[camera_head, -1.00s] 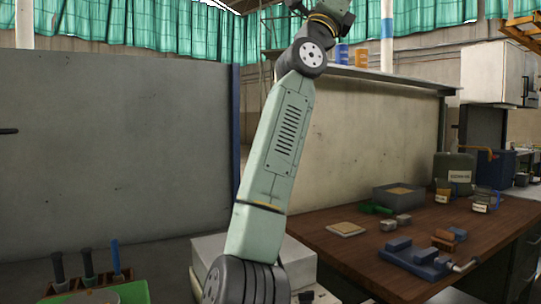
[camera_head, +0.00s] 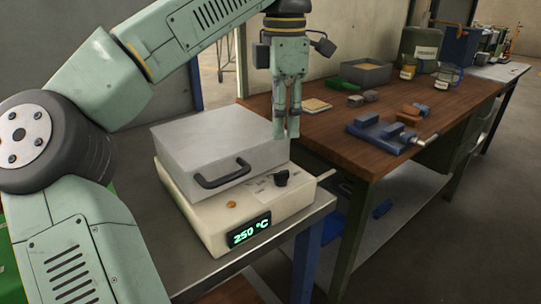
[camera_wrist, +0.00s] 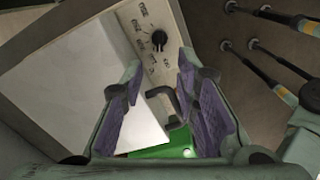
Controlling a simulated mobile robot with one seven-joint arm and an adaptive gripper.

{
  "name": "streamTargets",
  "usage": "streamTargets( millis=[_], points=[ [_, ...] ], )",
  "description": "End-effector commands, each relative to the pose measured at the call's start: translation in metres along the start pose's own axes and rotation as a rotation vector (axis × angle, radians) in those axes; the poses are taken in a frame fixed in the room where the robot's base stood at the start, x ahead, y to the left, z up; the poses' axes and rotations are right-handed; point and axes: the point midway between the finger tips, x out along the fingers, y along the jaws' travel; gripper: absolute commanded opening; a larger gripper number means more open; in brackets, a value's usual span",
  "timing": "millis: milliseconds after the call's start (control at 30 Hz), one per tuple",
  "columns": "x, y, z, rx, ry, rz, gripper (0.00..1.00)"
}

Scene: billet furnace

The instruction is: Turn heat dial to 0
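The furnace (camera_head: 196,217) is a cream box with a grey lid (camera_head: 215,135) and a dark handle (camera_head: 222,174). Its green display (camera_head: 249,231) reads 250 °C. The black heat dial (camera_head: 281,178) sits on the top panel beside the lid. In the wrist view my gripper (camera_wrist: 158,66) is open and empty, with purple pads and a wide gap.
A small orange button (camera_head: 231,204) is on the furnace front. The wooden bench (camera_head: 345,148) to the right holds a blue vise (camera_head: 385,132), a grey tray (camera_head: 362,75) and a green canister (camera_head: 420,47). Floor at the right is clear.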

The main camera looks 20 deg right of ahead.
Motion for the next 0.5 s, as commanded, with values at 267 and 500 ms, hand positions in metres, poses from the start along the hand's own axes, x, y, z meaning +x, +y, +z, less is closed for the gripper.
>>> streamTargets(
  millis=[267, 500],
  points=[
    [0.049, 0.000, 0.000, 0.000, -0.003, 0.000, 0.28],
    [0.086, 0.001, 0.001, -0.002, -0.005, 0.002, 0.28]
  ],
)
